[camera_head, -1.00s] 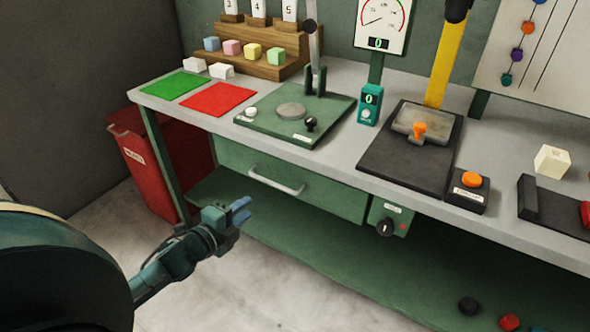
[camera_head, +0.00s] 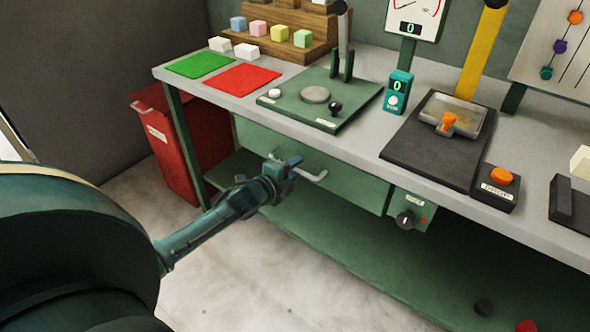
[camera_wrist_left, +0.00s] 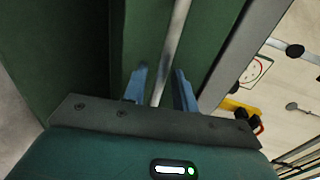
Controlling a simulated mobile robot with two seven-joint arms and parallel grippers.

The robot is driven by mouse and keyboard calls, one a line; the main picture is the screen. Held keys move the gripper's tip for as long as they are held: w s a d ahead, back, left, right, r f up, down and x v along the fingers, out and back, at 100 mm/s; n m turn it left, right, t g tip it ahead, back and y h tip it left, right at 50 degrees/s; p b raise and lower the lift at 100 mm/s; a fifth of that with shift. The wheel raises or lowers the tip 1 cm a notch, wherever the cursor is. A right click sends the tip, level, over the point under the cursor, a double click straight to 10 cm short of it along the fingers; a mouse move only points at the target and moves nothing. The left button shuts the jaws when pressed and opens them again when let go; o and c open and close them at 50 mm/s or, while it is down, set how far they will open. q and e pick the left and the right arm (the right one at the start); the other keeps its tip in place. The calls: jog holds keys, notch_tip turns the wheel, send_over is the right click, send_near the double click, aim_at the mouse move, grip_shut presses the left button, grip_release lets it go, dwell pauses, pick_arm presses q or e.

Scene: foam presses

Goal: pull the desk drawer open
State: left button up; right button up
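The green desk drawer (camera_head: 350,187) is under the tabletop, and its front looks flush with the desk. Its pale bar handle (camera_head: 314,170) is partly hidden behind my left gripper (camera_head: 291,166) in the head view. In the left wrist view the handle (camera_wrist_left: 172,50) runs between the two blue fingers of the left gripper (camera_wrist_left: 160,88). The fingers are open, with a gap on each side of the bar. My right gripper is not in view.
A red bin (camera_head: 178,145) stands left of the desk, near the green desk leg. A control box with a black knob (camera_head: 405,220) hangs right of the drawer. A low green shelf (camera_head: 350,255) runs under the desk. The grey tabletop (camera_head: 335,144) overhangs the drawer.

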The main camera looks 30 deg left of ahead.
pick_arm(q)
jog(key=shift+w, duration=0.3)
jog(key=shift+c, duration=0.5)
grip_shut()
